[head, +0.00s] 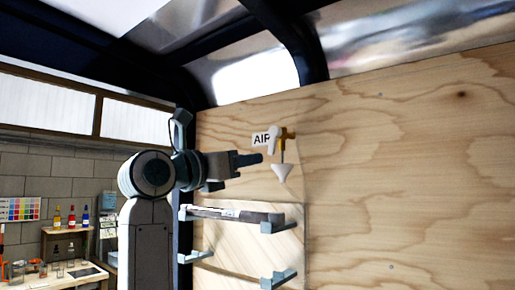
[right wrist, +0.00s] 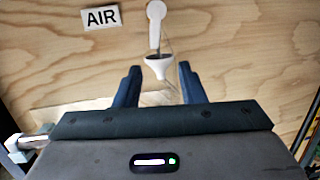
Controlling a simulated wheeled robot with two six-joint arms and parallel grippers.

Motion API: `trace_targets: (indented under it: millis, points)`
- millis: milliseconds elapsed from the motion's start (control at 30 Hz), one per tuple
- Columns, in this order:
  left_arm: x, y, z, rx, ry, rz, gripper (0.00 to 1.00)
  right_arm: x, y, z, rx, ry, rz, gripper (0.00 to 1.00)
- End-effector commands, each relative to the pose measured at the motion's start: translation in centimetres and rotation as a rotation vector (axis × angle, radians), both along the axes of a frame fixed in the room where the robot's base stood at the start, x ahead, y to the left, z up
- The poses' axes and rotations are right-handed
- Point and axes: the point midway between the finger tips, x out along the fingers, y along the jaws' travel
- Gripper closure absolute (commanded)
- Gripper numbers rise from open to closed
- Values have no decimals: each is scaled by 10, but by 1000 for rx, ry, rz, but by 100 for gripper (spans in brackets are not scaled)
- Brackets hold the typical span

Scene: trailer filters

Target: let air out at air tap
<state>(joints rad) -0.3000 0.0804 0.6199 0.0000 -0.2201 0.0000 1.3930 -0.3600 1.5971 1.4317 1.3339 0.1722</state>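The air tap (head: 284,133) is on the plywood wall, with a brass-coloured body and a white lever (head: 273,139) hanging down. In the right wrist view the white lever (right wrist: 155,26) stands above the funnel (right wrist: 158,68). My right gripper (head: 250,159) is just left of the tap in the head view, apart from it. In the right wrist view its two dark blue fingers (right wrist: 160,72) are spread and empty, with the funnel seen between their tips. My left gripper is not in view.
An AIR label (head: 261,139) is on the wall beside the tap. Below is a wall rack with grey brackets (head: 272,224) and a dark bar (head: 228,213). A workbench with bottles (head: 57,217) stands at far left. The wall right of the tap is bare.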

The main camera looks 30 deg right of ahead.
Motion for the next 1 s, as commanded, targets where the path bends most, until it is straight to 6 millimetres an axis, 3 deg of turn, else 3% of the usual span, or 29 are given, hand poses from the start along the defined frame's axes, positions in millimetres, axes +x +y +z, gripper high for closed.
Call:
trace_targets:
  millis: [33,167,467,733,1000]
  points:
    - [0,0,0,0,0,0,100,-10,7,14,62,-34,40,64]
    - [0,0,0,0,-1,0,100,-22,20,30,175,-71,118,64]
    - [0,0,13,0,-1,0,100,-25,21,40,233,-83,156,64]
    - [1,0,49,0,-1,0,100,-17,0,43,231,-82,153,64]
    - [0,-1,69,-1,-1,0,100,4,-52,40,229,-82,150,64]
